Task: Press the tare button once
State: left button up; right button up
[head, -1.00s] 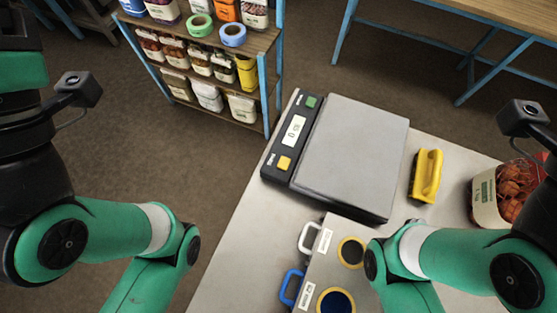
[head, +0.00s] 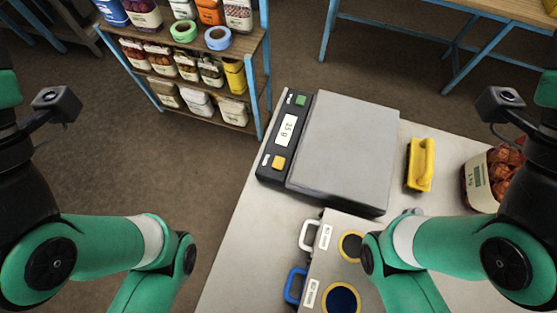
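The scale (head: 340,150) stands on the light table, with a wide grey weighing plate that is bare. A dark panel runs along its left side. The panel carries a green button (head: 301,100) at the far end, a small white display (head: 287,131) in the middle and a yellow button (head: 279,163) at the near end. Small labels sit beside both buttons, too small to read for sure, so I cannot tell which is tare. Both of my grippers are out of view; only my green arm links show at the lower left and lower right.
A yellow-handled tool (head: 420,165) lies right of the scale, and a net sack of reddish-brown produce (head: 494,177) stands farther right. A board with round holes (head: 333,250) and white and blue handles lies in front. A stocked shelf (head: 258,45) stands behind left.

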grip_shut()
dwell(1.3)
